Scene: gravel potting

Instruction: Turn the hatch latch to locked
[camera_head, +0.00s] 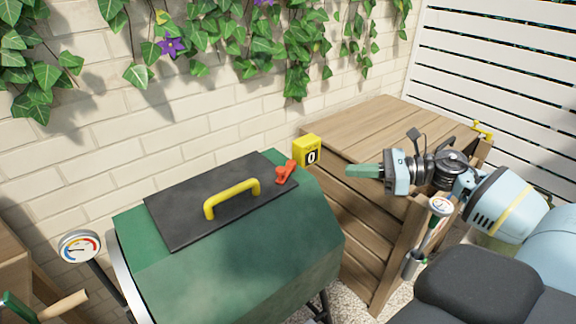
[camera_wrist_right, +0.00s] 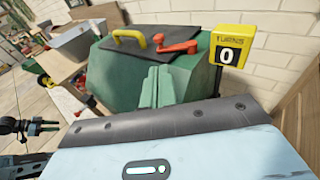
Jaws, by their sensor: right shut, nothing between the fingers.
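The hatch (camera_head: 190,217) is a dark panel on top of a green drum (camera_head: 250,255), with a yellow handle (camera_head: 232,199). The red latch (camera_head: 286,172) sits at the hatch's right edge and also shows in the right wrist view (camera_wrist_right: 177,46). I cannot tell from its angle whether it is locked. My right gripper (camera_head: 349,171) is shut and empty, to the right of the latch and apart from it. Its green fingers (camera_wrist_right: 157,88) point toward the drum in the right wrist view.
A yellow counter box (camera_head: 307,150) reading 0 stands just behind the latch. A wooden crate (camera_head: 390,130) is at the right, with a yellow tap (camera_head: 482,130). A dial gauge (camera_head: 80,247) stands left of the drum. A brick wall with ivy runs behind.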

